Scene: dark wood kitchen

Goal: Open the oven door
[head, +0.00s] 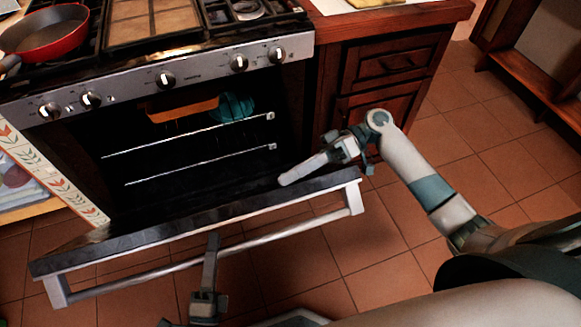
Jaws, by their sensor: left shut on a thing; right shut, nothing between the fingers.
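The oven door (200,217) is partly open, tilted down and out toward me, with the dark oven inside (190,165) showing behind it. Its long metal handle bar (130,277) faces me. My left gripper (212,243) comes up from the bottom of the head view and is shut on the handle bar, near its middle. My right gripper (287,180) is shut and empty. Its fingers reach over the right end of the door, by the door's upper edge and the oven opening. I cannot tell whether it touches the door.
Wire racks (205,145) cross the oven. An orange item (182,108) and a teal item (235,106) show inside near the top. A red pan (46,34) stands on the stove above the knobs. A wooden cabinet (392,66) stands to the right. The tiled floor (480,130) is clear there.

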